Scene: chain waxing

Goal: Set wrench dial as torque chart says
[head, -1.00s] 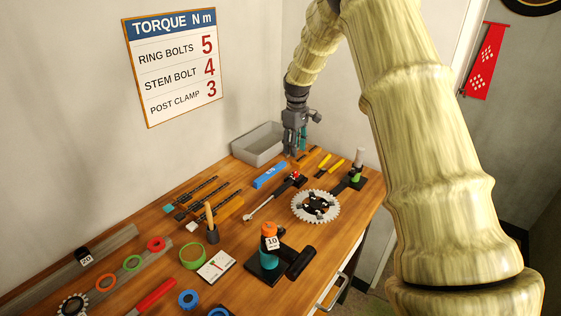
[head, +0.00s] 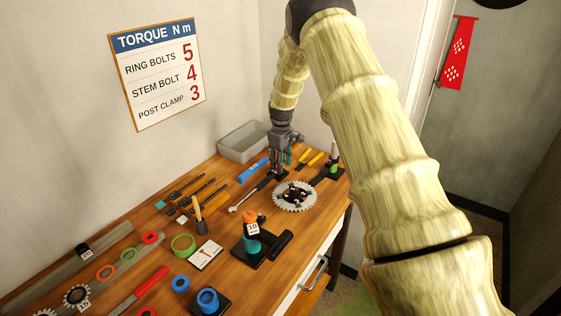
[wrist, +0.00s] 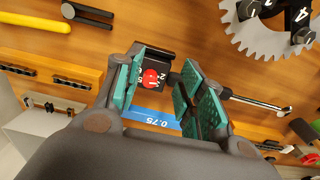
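The torque chart (head: 158,74) on the wall reads ring bolts 5, stem bolt 4, post clamp 3. The torque wrench (head: 252,193) lies on the bench; its shaft also shows in the wrist view (wrist: 255,101). Its red dial (wrist: 151,78) sits on a black block with small white numbers, partly readable; I cannot tell the setting. My gripper (head: 281,169) points down over the dial end, hiding the dial in the head view. In the wrist view my gripper (wrist: 160,82) is open, with teal pads on either side of the dial, not visibly touching it.
A blue 0.75 tool (head: 253,170) lies close beside the dial. A toothed chainring (head: 276,204) is to the right. A grey bin (head: 240,147) stands behind. Yellow-handled tools (head: 315,158) lie nearby. A black stand with an orange-topped post (head: 250,218) is in front.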

